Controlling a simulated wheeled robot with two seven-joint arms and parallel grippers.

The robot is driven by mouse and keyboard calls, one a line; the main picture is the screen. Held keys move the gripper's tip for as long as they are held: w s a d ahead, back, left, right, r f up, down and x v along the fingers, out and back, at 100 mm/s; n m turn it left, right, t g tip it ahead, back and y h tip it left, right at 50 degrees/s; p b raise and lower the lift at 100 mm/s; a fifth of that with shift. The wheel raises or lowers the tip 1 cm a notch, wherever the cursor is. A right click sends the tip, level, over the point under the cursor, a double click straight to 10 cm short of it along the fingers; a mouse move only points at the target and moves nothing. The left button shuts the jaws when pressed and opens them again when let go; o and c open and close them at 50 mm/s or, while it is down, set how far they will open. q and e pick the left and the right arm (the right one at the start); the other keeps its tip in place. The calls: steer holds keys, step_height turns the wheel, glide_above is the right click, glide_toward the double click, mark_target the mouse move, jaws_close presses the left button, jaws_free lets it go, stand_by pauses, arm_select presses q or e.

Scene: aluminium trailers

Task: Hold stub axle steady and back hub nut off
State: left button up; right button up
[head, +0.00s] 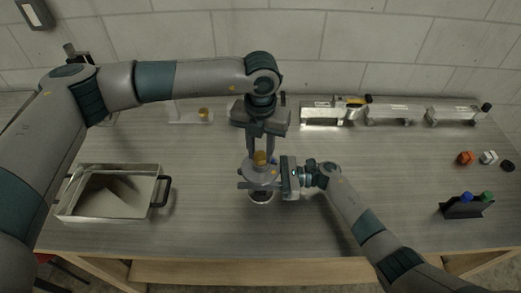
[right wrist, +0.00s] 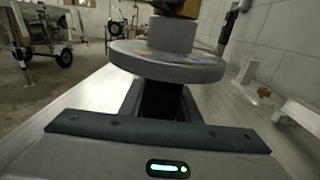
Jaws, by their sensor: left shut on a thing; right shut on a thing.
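The brass-coloured hub nut (head: 260,158) sits on top of the grey stub axle (head: 258,174), which stands upright with a round flange near the middle of the bench. My left gripper (head: 261,150) comes from above and is shut on the nut. My right gripper (head: 262,186) reaches in level from the right and is shut on the stub axle below its flange. In the right wrist view the flange (right wrist: 165,62) hides the fingertips' contact, and the underside of the nut (right wrist: 176,8) shows at the top edge.
A metal tray (head: 112,216) with a black handle stands at the left. Metal trailer-like blocks (head: 390,117) line the back right. Orange, white and black small parts (head: 466,158) and a dark rack (head: 468,209) are at the right. Bench between tray and axle is clear.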

mark_target(260, 155)
arm_select(q)
steer(key=m, duration=1.1)
steer(key=shift+w+a+m, duration=0.1)
steer(key=shift+m, duration=1.5)
arm_select(e)
steer(key=shift+d, duration=0.1)
arm_select(q)
steer(key=o, duration=1)
steer(key=shift+o, duration=0.2)
step_height(260, 155, up, 12)
